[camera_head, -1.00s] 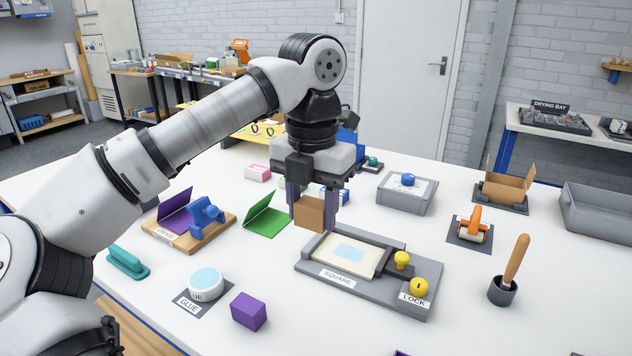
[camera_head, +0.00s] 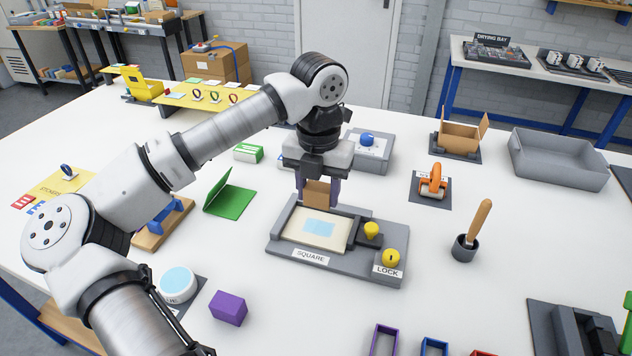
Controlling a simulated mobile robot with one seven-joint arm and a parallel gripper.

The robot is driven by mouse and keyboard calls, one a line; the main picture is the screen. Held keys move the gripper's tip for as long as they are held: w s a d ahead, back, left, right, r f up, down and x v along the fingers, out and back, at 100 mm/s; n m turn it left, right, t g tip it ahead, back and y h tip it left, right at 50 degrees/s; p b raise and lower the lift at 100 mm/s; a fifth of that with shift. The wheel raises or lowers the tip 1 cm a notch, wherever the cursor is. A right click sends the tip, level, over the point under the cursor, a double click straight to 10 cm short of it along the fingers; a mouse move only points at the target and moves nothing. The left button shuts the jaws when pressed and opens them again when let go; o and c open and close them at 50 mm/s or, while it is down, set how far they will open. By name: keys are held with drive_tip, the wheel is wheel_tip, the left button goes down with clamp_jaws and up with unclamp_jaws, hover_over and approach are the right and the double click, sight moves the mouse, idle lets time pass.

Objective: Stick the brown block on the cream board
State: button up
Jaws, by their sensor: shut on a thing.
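My gripper (camera_head: 318,192) is shut on the brown block (camera_head: 317,195), which sits between its two fingers. The block is at the back edge of the grey fixture marked SQUARE, seemingly above it; I cannot tell whether it touches. The cream board (camera_head: 303,231) lies flat in the fixture, in front of and a little left of the block. A light blue patch (camera_head: 319,228) shows on the board. The block's back side is hidden by the gripper.
The fixture (camera_head: 345,266) has a yellow knob (camera_head: 371,230) and a yellow LOCK knob (camera_head: 391,257) on its right. A purple block (camera_head: 228,308), a glue pot (camera_head: 178,284), a green folded card (camera_head: 231,194) and a brush in a cup (camera_head: 466,246) stand around it. White table shows between them.

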drive_tip(key=b, duration=0.3)
hover_over(318, 228)
drive_tip(key=shift+f, duration=2.55)
drive_tip(key=shift+f+b, duration=0.4)
drive_tip(key=shift+f, duration=0.1)
drive_tip(key=shift+b, duration=0.55)
drive_tip(key=shift+s+f+b, duration=0.1)
drive_tip(key=shift+f+b, duration=0.45)
drive_tip(key=shift+b, duration=0.25)
idle(0.5)
drive_tip(key=shift+r, duration=0.15)
drive_tip(key=o, duration=1.3)
drive_tip(key=shift+r, duration=0.1)
drive_tip(key=shift+r, duration=0.1)
